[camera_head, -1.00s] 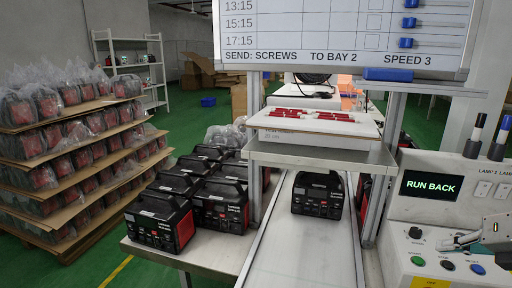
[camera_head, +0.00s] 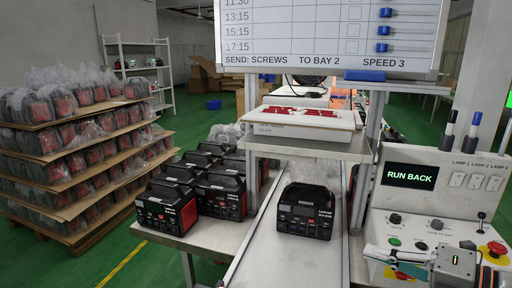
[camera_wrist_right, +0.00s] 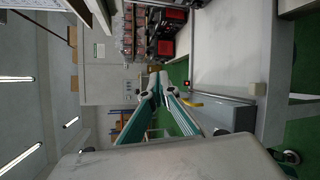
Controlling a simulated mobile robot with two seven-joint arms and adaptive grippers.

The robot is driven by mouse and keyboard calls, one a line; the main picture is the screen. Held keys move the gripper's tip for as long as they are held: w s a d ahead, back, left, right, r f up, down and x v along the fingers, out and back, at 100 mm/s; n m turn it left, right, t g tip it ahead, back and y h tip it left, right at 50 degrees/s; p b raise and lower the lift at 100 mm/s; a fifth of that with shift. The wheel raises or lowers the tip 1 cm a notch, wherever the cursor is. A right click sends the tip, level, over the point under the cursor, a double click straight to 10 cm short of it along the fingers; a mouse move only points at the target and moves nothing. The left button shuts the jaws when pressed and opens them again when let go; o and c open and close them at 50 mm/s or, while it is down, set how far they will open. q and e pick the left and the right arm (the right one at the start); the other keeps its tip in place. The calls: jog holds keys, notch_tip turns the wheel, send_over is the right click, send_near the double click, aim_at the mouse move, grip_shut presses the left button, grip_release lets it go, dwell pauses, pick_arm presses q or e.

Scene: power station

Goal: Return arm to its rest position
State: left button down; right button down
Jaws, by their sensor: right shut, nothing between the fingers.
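My right gripper (camera_head: 375,256) is in the lower right of the head view, in front of the lower left part of the control panel (camera_head: 450,222). Its fingers are together and hold nothing. In the right wrist view the two green-and-grey fingers (camera_wrist_right: 158,84) meet at their tips, apart from any object. The panel's screen (camera_head: 409,176) reads RUN BACK. My left gripper is in neither view.
A black power unit (camera_head: 305,211) stands on the conveyor (camera_head: 285,258). Several more units (camera_head: 168,207) crowd the table at left. A shelf (camera_head: 307,148) with a white box (camera_head: 303,119) bridges the conveyor. Loaded pallets (camera_head: 72,212) stand far left; green floor between is clear.

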notch_tip(320, 180, up, 3)
jog(key=a+m+t+y, duration=0.1)
jog(key=a+m+t, duration=0.2)
jog(key=m+t, duration=0.1)
jog(key=d+f+m+t+h, duration=0.3)
jog(key=d+f+m+h, duration=0.6)
jog(key=d+m+h, duration=0.5)
jog(key=s+f+m+g+h, duration=0.3)
jog(key=s+f+m+g, duration=0.3)
jog(key=s+f+g, duration=0.95)
jog(key=s+a+f+m+t+y, duration=0.1)
jog(key=a+f+t+y, duration=0.6)
jog(key=a+f, duration=0.9)
jog(key=shift+s+a+f+m+t+p, duration=0.25)
jog(key=shift+s+f+m+t+p, duration=0.2)
jog(key=shift+f+m+t, duration=0.4)
jog(key=shift+w, duration=0.1)
